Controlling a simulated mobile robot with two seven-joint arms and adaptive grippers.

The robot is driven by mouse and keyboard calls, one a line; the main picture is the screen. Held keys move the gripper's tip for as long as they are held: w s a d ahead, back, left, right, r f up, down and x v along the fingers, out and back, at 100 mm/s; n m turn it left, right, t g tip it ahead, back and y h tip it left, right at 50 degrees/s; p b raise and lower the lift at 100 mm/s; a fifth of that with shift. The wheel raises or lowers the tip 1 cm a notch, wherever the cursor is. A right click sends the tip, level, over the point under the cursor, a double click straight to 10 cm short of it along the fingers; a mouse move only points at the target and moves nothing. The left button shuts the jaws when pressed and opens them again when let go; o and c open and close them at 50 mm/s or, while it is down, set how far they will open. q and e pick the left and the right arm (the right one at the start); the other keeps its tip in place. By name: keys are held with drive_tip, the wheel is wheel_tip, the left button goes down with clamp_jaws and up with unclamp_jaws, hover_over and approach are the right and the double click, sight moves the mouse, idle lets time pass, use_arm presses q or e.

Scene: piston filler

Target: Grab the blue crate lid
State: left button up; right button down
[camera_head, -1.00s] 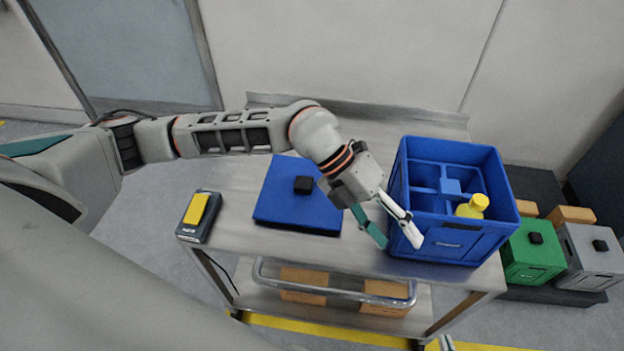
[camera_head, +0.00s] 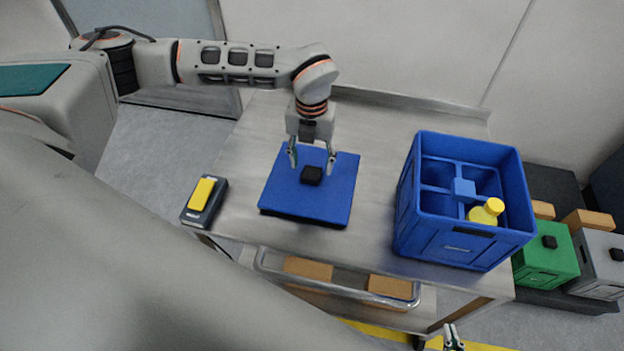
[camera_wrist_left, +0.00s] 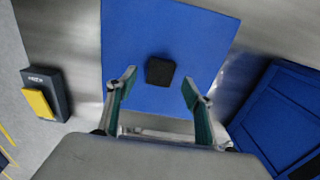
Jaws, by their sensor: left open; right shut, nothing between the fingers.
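The blue crate lid (camera_head: 335,199) lies flat on the metal cart, with a black knob (camera_head: 311,175) near its middle. It also shows in the left wrist view (camera_wrist_left: 195,42), with the black knob (camera_wrist_left: 160,71) just beyond the fingertips. My left gripper (camera_head: 311,169) is open above the lid, its fingers on either side of the knob in the head view. In the left wrist view the open fingers (camera_wrist_left: 158,85) hold nothing. My right gripper (camera_head: 453,340) shows only at the bottom edge of the head view, shut and empty.
The open blue crate (camera_head: 460,247) stands right of the lid, with dividers and a yellow-capped bottle (camera_head: 487,211) inside. A black device with a yellow top (camera_head: 202,194) sits at the cart's left edge. Green (camera_head: 545,262) and grey (camera_head: 597,265) boxes stand beyond the cart at right.

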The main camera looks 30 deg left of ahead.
sight(312, 173)
use_arm(q)
wheel_tip(312, 173, down, 3)
drive_tip(key=shift+f, duration=0.15)
drive_tip(key=c, duration=1.3)
drive_tip(key=shift+c, duration=0.2)
